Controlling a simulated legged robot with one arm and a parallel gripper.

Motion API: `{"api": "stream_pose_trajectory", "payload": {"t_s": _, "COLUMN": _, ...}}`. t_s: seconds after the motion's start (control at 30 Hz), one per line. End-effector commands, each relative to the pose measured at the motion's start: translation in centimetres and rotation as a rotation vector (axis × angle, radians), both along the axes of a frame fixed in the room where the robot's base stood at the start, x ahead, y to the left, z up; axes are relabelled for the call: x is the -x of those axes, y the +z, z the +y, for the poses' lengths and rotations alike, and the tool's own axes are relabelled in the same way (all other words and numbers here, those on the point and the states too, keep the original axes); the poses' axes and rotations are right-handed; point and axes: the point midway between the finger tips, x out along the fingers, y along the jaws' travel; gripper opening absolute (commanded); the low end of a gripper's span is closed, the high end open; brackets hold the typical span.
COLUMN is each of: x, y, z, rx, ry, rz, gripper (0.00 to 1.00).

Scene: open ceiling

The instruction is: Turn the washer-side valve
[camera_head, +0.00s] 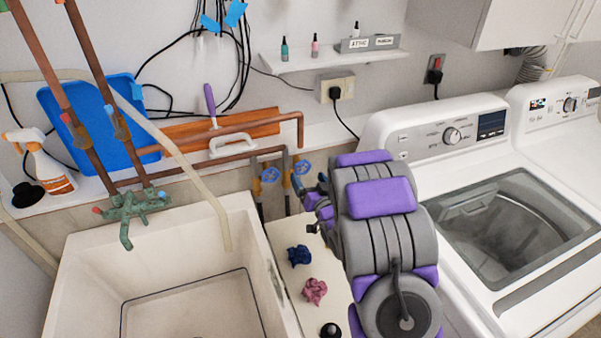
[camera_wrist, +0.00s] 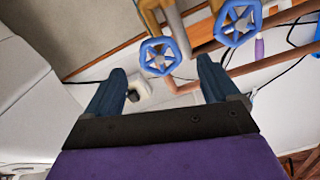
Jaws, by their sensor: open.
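Two blue valve wheels sit on pipes at the wall between the sink and the washer. The washer-side valve (camera_head: 301,167) is the right one in the head view; in the wrist view it is the left wheel (camera_wrist: 160,57). The other valve (camera_head: 270,175) is nearer the sink; in the wrist view it is the right wheel (camera_wrist: 238,22). My gripper (camera_wrist: 162,68) is open and empty. Its fingers appear on either side of the washer-side valve in the wrist view; the valve looks beyond the tips. In the head view my arm partly hides my gripper (camera_head: 315,205).
The white washer (camera_head: 480,150) stands right of my arm. The sink (camera_head: 90,260) is at left, with a green faucet (camera_head: 133,207). Blue and pink crumpled cloths (camera_head: 299,255) lie on the surface between. Copper pipes (camera_head: 225,152) and a plugged outlet (camera_head: 337,89) are on the wall.

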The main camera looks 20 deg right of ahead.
Motion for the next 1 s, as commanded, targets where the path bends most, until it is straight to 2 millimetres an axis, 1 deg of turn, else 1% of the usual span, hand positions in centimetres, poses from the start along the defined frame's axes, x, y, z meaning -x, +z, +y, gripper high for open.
{"api": "stream_pose_trajectory", "payload": {"t_s": 0.03, "x": -1.0, "y": -0.1, "z": 0.0, "rx": -0.002, "ry": 0.0, "rz": -0.003, "gripper": 0.88}}
{"api": "stream_pose_trajectory", "payload": {"t_s": 0.1, "x": -2.3, "y": 0.1, "z": 0.0, "rx": -0.002, "ry": 0.001, "rz": -0.007, "gripper": 0.88}}
{"api": "stream_pose_trajectory", "payload": {"t_s": 0.3, "x": -5.3, "y": 0.0, "z": 0.0, "rx": -0.001, "ry": 0.001, "rz": -0.004, "gripper": 0.88}}
{"api": "stream_pose_trajectory", "payload": {"t_s": 0.5, "x": -7.2, "y": 0.1, "z": 0.0, "rx": -0.002, "ry": 0.001, "rz": -0.004, "gripper": 0.88}}
{"api": "stream_pose_trajectory", "payload": {"t_s": 0.63, "x": -7.7, "y": 0.1, "z": -0.1, "rx": -0.002, "ry": -0.001, "rz": -0.003, "gripper": 0.88}}
{"api": "stream_pose_trajectory", "payload": {"t_s": 0.93, "x": -7.8, "y": 0.1, "z": -0.1, "rx": -0.002, "ry": 0.0, "rz": -0.001, "gripper": 0.88}}
{"api": "stream_pose_trajectory", "payload": {"t_s": 1.0, "x": -7.8, "y": 0.1, "z": -0.1, "rx": -0.002, "ry": 0.0, "rz": -0.001, "gripper": 0.81}}
